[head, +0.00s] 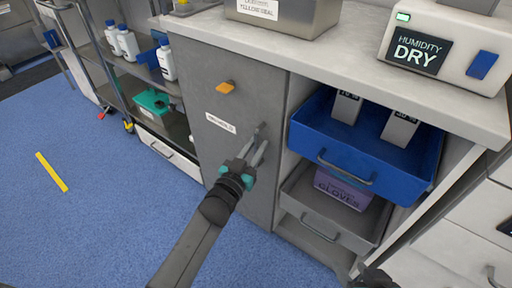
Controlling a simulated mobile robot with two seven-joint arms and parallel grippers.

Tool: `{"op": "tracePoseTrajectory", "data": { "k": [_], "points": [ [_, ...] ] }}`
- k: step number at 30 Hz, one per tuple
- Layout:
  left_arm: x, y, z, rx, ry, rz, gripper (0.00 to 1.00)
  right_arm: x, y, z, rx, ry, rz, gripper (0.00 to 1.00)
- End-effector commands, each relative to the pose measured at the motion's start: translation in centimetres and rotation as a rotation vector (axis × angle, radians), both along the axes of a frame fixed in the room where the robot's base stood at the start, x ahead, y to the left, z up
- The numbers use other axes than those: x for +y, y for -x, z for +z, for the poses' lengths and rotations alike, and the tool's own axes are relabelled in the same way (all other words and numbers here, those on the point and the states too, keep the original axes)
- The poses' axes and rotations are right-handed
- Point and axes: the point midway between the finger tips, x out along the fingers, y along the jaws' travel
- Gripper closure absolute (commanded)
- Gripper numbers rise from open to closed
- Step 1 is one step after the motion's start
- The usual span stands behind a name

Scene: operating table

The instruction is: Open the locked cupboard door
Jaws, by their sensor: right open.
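The grey cupboard door (212,105) is shut, flush with the cabinet front left of the open shelves. An orange knob or latch (226,87) sits near its top, and a white label (220,123) is below. My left gripper (260,142) reaches up from the bottom, its two slim grey fingers at the door's right side, by what looks like the handle. The fingers overlap it, so I cannot tell whether they grip it. Only a dark part of my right gripper (375,279) shows at the bottom edge; its fingers are hidden.
Right of the door are a blue drawer (350,155) and a grey drawer (325,215) with a purple gloves box (342,188). A humidity device (440,50) stands on the counter (330,65). A trolley with bottles (128,44) stands left.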

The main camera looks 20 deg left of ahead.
Motion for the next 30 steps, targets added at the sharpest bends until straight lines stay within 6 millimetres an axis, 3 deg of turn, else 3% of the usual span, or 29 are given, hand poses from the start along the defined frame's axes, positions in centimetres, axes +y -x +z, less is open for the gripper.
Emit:
{"op": "tracePoseTrajectory", "data": {
  "k": [5, 13, 30],
  "points": [
    [0.01, 0.0, 0.0, 0.0, 0.0, 0.0, 0.73, 0.02, 0.02, -0.01, 0.0, -0.001, 0.001, 0.5],
    [0.01, 0.02, -0.01, 0.0, 0.0, 0.0, 1.0, 0.02, 0.03, 0.0, 0.001, -0.001, 0.001, 0.5],
    [0.02, 0.04, -0.04, 0.001, 0.0, 0.0, 1.0, 0.0, 0.03, -0.01, 0.001, 0.0, 0.0, 0.5]
  ]
}}
